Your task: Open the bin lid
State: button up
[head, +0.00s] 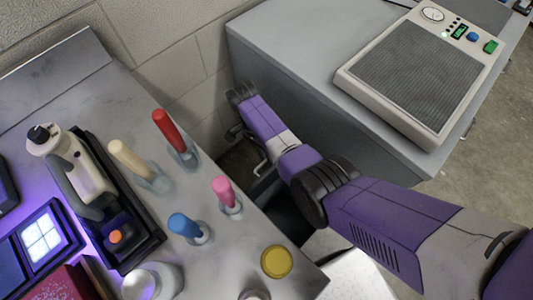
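A dark bin (289,216) stands low in the gap between the two worktops, partly covered by my arm. Its lid cannot be clearly told apart from its body, and I cannot tell how far the lid is raised. My arm reaches in from the lower right, over the gap.
The left worktop (110,90) holds red, cream, pink and blue handled tools, a yellow-lidded jar (277,261) and a white bottle-like device (80,165) in a black tray. The right grey cabinet (290,45) carries a grilled panel box (425,75). A block wall closes the back.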

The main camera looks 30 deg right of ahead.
jog(key=shift+w+r, duration=0.15)
jog(key=p+v, duration=0.1)
jog(key=v, duration=0.6)
jog(key=shift+r, duration=0.35)
dwell(0.3)
